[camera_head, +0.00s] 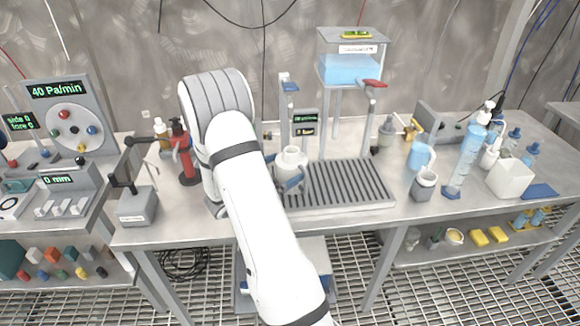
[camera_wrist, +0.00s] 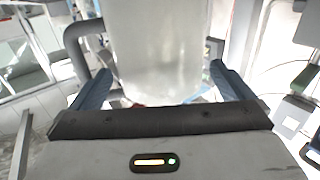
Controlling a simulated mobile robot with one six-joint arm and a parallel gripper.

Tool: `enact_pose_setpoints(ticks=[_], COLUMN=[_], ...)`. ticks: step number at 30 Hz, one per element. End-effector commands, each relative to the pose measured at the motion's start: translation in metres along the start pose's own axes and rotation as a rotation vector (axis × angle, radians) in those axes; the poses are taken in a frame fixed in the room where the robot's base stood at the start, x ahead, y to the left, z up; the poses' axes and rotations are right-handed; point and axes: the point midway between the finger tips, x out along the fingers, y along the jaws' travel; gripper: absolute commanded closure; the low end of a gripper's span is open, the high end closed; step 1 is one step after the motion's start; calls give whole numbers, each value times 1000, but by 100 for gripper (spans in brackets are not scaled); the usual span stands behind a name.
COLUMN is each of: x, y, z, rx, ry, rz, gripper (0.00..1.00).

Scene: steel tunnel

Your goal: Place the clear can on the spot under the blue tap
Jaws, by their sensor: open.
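The clear can (camera_wrist: 160,50) is a pale, translucent cylinder with a grey handle (camera_wrist: 75,45) on its left in the wrist view. In the head view the can (camera_head: 291,158) appears at the left end of the slatted tray (camera_head: 350,205), below the blue tap (camera_head: 290,87). My gripper (camera_wrist: 158,82) is open, with one blue finger on each side of the can. In the head view my gripper (camera_head: 291,184) is partly hidden by my arm. The can's base and the spot under it are hidden, so I cannot tell whether it rests on the tray.
A tank of blue liquid (camera_head: 350,69) stands behind the tray, with a red tap (camera_head: 374,83) at its right. A red bottle (camera_head: 183,155) stands left of my arm. A grey mug (camera_head: 425,185) and a tall bottle (camera_head: 465,155) stand to the right.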

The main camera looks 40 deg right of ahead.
Motion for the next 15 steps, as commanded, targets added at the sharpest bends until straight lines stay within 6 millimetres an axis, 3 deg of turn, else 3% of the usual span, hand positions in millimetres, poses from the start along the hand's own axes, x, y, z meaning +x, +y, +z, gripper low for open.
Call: enact_pose_setpoints(ticks=[9,15], x=[-70,-93], y=[-1,0], z=[1,1], rx=[0,0], ry=[0,0], rz=[-5,-3], gripper=[0,0])
